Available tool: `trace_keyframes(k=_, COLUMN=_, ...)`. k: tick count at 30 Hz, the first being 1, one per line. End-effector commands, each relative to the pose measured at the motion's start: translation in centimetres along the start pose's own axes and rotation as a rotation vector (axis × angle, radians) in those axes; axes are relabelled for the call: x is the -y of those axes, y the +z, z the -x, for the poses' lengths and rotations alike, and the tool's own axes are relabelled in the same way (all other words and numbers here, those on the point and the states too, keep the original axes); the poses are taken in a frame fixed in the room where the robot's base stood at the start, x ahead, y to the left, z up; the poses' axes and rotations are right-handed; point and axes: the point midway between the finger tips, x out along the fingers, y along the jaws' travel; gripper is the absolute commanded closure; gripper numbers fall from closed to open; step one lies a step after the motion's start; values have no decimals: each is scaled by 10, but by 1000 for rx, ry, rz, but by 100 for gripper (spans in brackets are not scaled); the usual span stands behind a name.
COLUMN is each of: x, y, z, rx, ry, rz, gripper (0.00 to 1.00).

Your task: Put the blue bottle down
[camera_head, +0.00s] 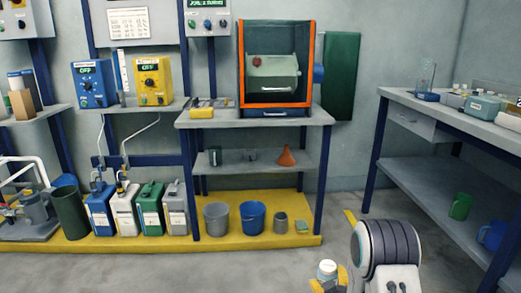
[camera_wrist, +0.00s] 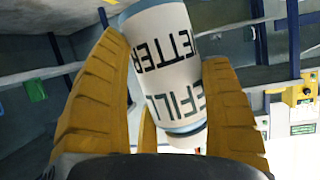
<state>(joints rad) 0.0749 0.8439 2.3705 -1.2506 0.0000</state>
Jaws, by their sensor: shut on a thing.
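The blue bottle (camera_wrist: 165,65) fills the middle of the wrist view. It has a wide white label with large dark letters, and pale blue shows at its ends. The yellow ribbed fingers of my gripper (camera_wrist: 163,50) are shut on it from both sides. In the head view the white top of the bottle (camera_head: 327,268) shows at the bottom edge, between the yellow fingers of my gripper (camera_head: 328,283). The rest of the bottle is cut off or hidden there. I cannot see it touching any surface.
A grey bench (camera_head: 330,118) with an orange-framed cabinet (camera_head: 308,60) stands ahead. Buckets and several canisters stand on its yellow base (camera_head: 283,241). A right-hand bench (camera_head: 445,108) holds a glass, boxes and small bottles; mugs stand below. Bare floor lies between.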

Motion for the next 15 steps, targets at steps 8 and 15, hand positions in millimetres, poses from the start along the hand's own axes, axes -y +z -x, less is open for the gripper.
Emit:
trace_keyframes(k=8, x=39, y=-14, z=7, rx=-4, ry=-71, rz=29, gripper=63)
trace_keyframes(k=15, x=38, y=-43, z=19, rx=-4, ry=-70, rz=29, gripper=63)
